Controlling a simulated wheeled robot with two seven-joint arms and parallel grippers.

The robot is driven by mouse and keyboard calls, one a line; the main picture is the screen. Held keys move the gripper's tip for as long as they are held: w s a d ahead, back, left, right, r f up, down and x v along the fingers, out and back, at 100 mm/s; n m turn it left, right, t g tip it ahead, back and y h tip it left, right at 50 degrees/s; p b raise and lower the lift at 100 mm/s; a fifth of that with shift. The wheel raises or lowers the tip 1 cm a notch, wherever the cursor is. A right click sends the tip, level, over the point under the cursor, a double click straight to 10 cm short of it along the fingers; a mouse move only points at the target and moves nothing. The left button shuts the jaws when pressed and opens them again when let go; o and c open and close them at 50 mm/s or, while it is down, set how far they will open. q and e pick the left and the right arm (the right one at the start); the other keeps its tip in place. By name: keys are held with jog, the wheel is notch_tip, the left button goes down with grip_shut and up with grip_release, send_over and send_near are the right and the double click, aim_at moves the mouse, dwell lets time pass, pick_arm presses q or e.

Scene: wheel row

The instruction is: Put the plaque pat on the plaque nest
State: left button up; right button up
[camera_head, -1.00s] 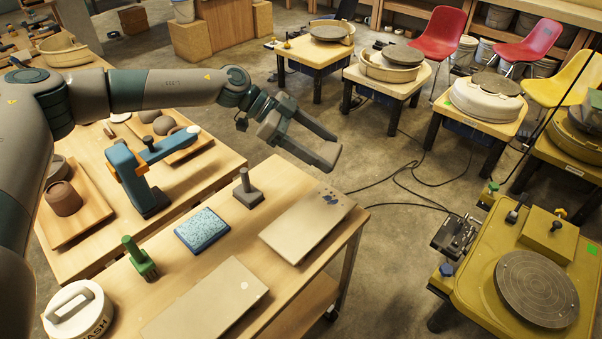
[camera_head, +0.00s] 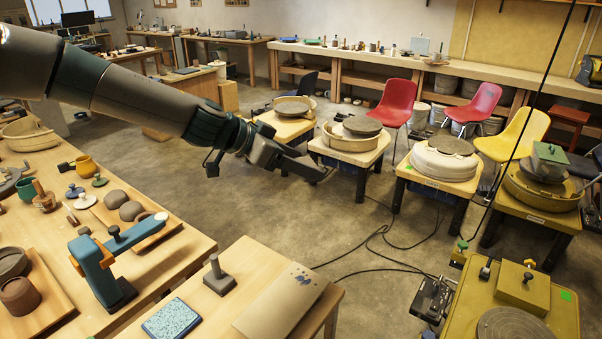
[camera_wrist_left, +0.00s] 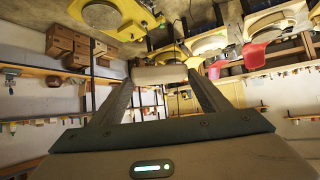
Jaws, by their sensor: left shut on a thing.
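My left gripper (camera_head: 318,172) reaches out past the front bench, in the air over the floor. In the left wrist view its two fingers (camera_wrist_left: 160,78) are closed on a pale, flat-edged block (camera_wrist_left: 160,74). That block may be the plaque pat; in the head view it is too small and edge-on to make out. I cannot tell for sure which thing is the plaque nest. My right gripper is not in view.
The bench holds a blue stand (camera_head: 98,272), a grey knobbed stamp (camera_head: 217,274), a speckled blue pad (camera_head: 171,319) and a beige board (camera_head: 282,303). Several potter's wheels stand in a row behind; a yellow wheel (camera_head: 520,300) is at lower right. Cables lie on the floor between.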

pick_arm(q)
jog(key=shift+a+r+n+t+y+p, duration=1.1)
jog(key=shift+a+r+n+t+y, duration=1.05)
jog(key=shift+n, duration=1.05)
jog(key=s+a+f+n+y+p, duration=0.1)
jog(key=s+a+n+y, duration=0.3)
jog(key=s+a, duration=0.5)
jog(key=shift+s+a+f+n+t+y+p, duration=0.35)
jog(key=shift+s+a+n+y+p, duration=0.1)
jog(key=shift+s+p, duration=0.3)
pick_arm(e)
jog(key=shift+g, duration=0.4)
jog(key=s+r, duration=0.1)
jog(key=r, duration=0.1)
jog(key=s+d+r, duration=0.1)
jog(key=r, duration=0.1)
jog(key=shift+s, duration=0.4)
pick_arm(q)
jog(key=shift+d, duration=0.15)
